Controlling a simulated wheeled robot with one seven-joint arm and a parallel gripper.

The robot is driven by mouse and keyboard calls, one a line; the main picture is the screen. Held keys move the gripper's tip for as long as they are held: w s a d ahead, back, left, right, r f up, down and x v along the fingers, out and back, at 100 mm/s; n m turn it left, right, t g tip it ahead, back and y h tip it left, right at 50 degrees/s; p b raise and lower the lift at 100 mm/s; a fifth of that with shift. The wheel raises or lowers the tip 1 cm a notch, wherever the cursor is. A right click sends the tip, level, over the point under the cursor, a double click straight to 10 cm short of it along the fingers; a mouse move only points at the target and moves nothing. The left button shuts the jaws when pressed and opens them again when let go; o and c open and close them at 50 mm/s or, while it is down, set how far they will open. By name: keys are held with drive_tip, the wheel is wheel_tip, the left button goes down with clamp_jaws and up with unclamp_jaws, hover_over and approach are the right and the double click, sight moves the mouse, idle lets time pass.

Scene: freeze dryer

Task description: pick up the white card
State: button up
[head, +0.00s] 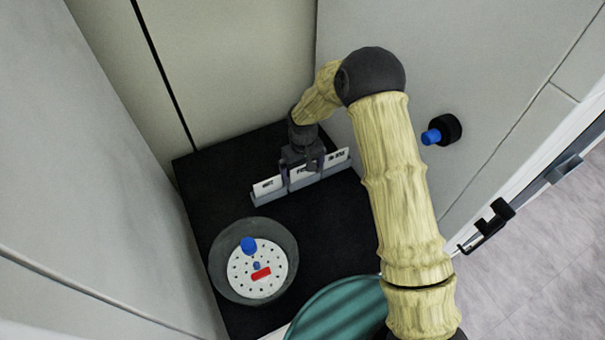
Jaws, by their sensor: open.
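Three white cards with dark printing stand in a row in a long grey holder (268,198) on the black surface. I see a left card (267,186), a middle card (299,175) and a right card (338,156). I cannot tell which one the task means. My gripper (303,174) points down at the holder with its fingers apart, around the middle card in this view. The fingers and gripper body hide part of that card. I cannot tell whether the fingers touch it.
A round grey dish (221,285) with a white perforated disc (240,281), a blue knob (249,245) and a red mark stands in front. A teal round object (340,308) is at the bottom. Walls close in left and behind; a panel with a black-and-blue knob (440,132) stands right.

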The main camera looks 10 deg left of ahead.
drive_tip(key=c, duration=1)
drive_tip(key=shift+o, duration=0.2)
drive_tip(key=shift+r, duration=0.1)
wheel_tip(320, 180, up, 10)
drive_tip(key=shift+f+b, duration=0.1)
drive_tip(key=shift+b, duration=0.85)
drive_tip(key=o, duration=0.3)
drive_tip(key=c, duration=0.5)
drive_tip(key=shift+c, duration=0.2)
